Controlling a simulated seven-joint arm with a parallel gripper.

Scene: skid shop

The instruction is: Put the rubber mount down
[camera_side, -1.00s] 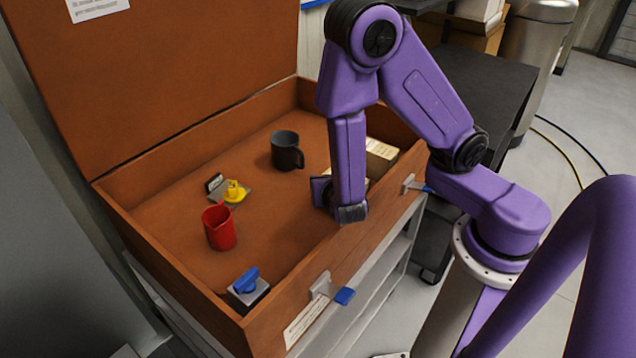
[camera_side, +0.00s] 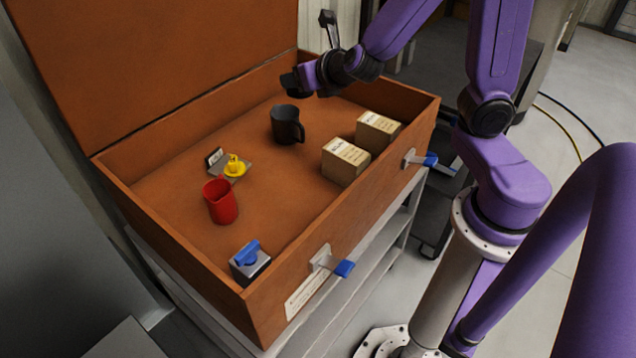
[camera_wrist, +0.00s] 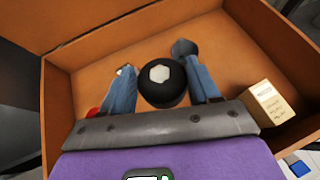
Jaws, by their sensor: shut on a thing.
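My gripper (camera_wrist: 160,82) is shut on the rubber mount (camera_wrist: 164,92), a round black piece with a pale hexagonal top, between its bluish fingers in the wrist view. In the side view my gripper (camera_side: 298,82) is above the far part of the orange-brown case, behind the dark mug. The mount is too small and dark there to tell clearly from the fingers. The mount appears raised above the case floor, but the gap beneath it is hard to judge.
The open case (camera_side: 165,210) holds a dark mug (camera_side: 286,125), a red mug (camera_side: 221,202), a yellow piece on a grey plate (camera_side: 234,166), a blue-topped grey block (camera_side: 250,260) and two cartons (camera_side: 345,161) (camera_side: 377,131). The middle floor is clear.

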